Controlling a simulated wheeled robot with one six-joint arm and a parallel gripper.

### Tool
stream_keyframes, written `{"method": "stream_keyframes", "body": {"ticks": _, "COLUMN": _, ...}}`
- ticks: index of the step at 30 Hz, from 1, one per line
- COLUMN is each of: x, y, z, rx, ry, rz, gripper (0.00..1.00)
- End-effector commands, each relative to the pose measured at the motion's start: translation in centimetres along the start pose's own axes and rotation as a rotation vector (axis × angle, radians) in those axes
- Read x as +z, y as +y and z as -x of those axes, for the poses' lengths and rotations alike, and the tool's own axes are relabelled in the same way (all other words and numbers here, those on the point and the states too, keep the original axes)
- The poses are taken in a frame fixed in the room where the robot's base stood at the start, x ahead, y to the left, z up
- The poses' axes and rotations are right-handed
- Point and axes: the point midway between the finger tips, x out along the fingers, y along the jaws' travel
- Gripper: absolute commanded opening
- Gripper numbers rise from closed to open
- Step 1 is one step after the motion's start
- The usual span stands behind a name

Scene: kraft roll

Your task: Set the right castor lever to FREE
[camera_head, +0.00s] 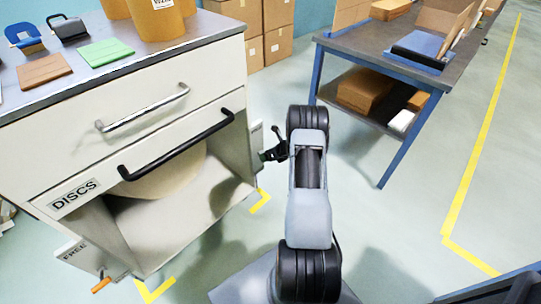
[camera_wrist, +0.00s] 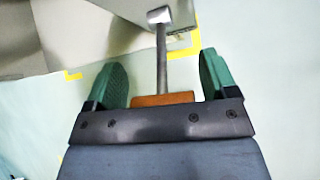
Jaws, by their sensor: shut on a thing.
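The right castor lever has a grey metal rod (camera_wrist: 161,52) and an orange grip (camera_wrist: 150,99) between my fingers in the wrist view. The rod runs up the picture to a pale metal end at the cabinet's foot. My gripper (camera_wrist: 162,72) has green finger pads and is shut on the lever's orange grip. In the head view my gripper (camera_head: 273,152) is beside the cabinet's right side, by a pale plate (camera_head: 256,138); my arm and gripper hide the lever there. No lettering for this lever is readable.
A blue-legged table (camera_head: 403,140) stands right; floor between is clear.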

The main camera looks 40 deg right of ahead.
Motion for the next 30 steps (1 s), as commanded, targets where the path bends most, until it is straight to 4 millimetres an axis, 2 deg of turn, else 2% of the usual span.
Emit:
{"method": "stream_keyframes", "body": {"ticks": 1, "x": 0.15, "y": 0.58, "z": -0.19, "rx": 0.015, "ry": -0.001, "rz": 0.006, "gripper": 0.36}}
{"method": "stream_keyframes", "body": {"ticks": 24, "x": 0.11, "y": 0.56, "z": -0.18, "rx": 0.015, "ry": -0.001, "rz": 0.006, "gripper": 0.36}}
{"method": "stream_keyframes", "body": {"ticks": 25, "x": 0.10, "y": 0.57, "z": -0.18, "rx": 0.015, "ry": -0.001, "rz": 0.006, "gripper": 0.82}}
{"method": "stream_keyframes", "body": {"ticks": 30, "x": 0.01, "y": 0.30, "z": -0.06, "rx": 0.011, "ry": -0.001, "rz": 0.002, "gripper": 0.98}}
